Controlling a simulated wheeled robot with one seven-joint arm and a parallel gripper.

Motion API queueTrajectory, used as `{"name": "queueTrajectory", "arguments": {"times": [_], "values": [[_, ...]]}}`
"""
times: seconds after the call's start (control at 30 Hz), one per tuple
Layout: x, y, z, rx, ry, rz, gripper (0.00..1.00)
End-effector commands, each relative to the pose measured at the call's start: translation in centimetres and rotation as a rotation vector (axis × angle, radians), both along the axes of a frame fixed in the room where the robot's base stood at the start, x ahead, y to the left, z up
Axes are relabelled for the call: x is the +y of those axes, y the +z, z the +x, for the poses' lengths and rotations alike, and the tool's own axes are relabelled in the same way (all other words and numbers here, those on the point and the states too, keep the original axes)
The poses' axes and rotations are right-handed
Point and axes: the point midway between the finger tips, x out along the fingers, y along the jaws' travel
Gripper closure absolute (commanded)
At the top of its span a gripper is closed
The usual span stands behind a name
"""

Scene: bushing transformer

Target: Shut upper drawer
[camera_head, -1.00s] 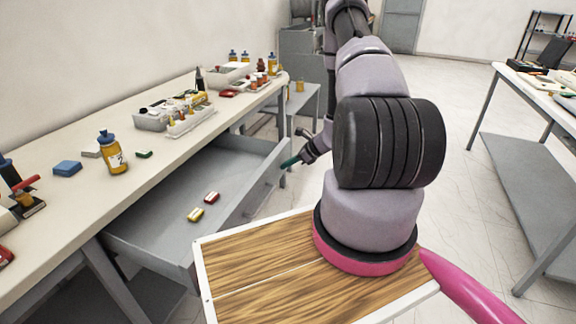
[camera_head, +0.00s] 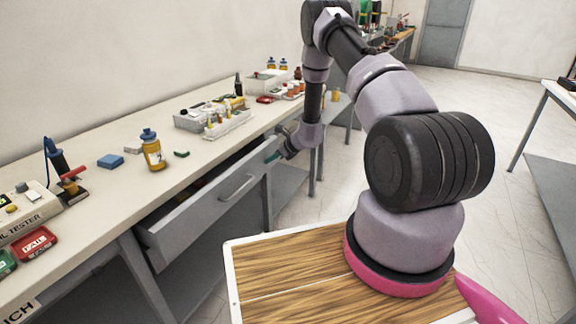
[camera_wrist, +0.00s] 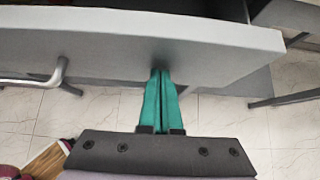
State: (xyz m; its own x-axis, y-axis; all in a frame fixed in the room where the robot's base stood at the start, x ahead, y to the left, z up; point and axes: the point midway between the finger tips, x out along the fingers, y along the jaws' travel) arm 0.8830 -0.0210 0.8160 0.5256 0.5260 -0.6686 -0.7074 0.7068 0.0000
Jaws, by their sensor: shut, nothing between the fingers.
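The upper drawer (camera_head: 190,222) is a grey drawer under the long workbench, with a bar handle (camera_head: 237,187) on its front. It stands partly out, with a narrow opening showing behind its front. My gripper (camera_head: 273,157) is at the far end of the drawer front. In the wrist view, the closed green fingers of my gripper (camera_wrist: 161,72) meet or nearly meet the drawer front (camera_wrist: 200,55), to the right of the handle (camera_wrist: 58,72). The fingers hold nothing. The drawer's contents are mostly hidden.
The workbench top (camera_head: 110,195) carries a yellow bottle (camera_head: 152,152), a blue block (camera_head: 110,161), a white tray (camera_head: 228,124) and a tester (camera_head: 25,212). My wooden-topped base is close in front of the drawer. Open floor lies to the right.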

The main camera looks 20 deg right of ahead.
Motion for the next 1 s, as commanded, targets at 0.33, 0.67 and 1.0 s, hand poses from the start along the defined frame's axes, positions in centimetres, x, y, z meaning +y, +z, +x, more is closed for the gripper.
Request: {"name": "queueTrajectory", "arguments": {"times": [0.33,0.67,1.0], "values": [[5.3,0.0,5.3,-0.002,0.001,0.0,1.0],[7.3,0.0,7.3,0.0,0.0,0.0,1.0],[7.7,0.1,7.6,-0.003,0.001,0.004,1.0]]}}
